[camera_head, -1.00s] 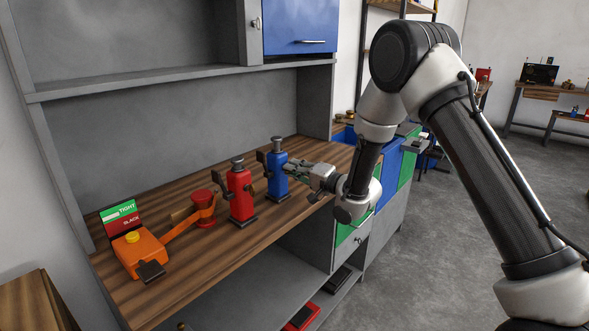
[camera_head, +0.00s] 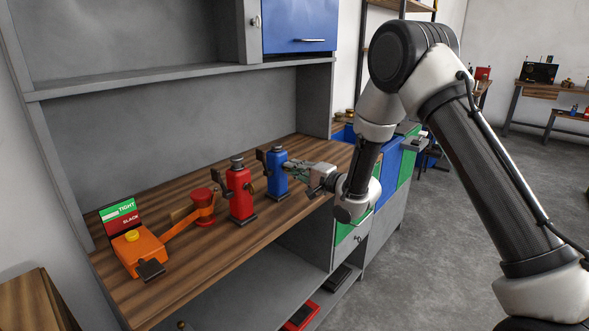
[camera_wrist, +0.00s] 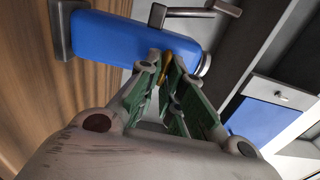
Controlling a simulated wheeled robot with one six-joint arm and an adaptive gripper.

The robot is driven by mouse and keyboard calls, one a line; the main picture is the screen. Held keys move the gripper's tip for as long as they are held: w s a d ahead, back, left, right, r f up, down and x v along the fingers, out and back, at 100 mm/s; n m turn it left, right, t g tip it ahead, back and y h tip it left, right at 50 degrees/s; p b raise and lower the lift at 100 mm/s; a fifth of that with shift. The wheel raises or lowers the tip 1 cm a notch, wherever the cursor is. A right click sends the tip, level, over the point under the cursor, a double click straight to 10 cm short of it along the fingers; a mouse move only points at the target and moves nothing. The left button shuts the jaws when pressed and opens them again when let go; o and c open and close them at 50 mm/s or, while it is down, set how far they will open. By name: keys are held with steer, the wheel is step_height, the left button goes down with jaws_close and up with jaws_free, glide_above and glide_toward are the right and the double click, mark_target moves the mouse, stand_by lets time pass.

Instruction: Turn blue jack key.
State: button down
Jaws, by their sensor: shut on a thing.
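The blue jack (camera_head: 277,174) stands upright on the wooden workbench, right of the red jack (camera_head: 240,193). In the wrist view the blue jack (camera_wrist: 130,42) fills the upper left, lying sideways in the picture. My gripper (camera_head: 298,168) is at the blue jack's right side. In the wrist view my gripper (camera_wrist: 165,75) is shut on a small brass-coloured key (camera_wrist: 166,66) at the jack's side. The fingers hide most of the key, and I cannot tell its exact angle.
An orange device (camera_head: 138,252) with a yellow button and an arm to a red pulley (camera_head: 204,207) stands left on the bench. A TIGHT/SLACK sign (camera_head: 120,217) is behind it. The bench front edge lies below my gripper. A shelf (camera_head: 180,78) runs above.

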steer(key=c, duration=1.6)
jaws_free()
steer(key=shift+o, duration=0.2)
steer(key=shift+d, duration=0.1)
steer(key=v, duration=1.2)
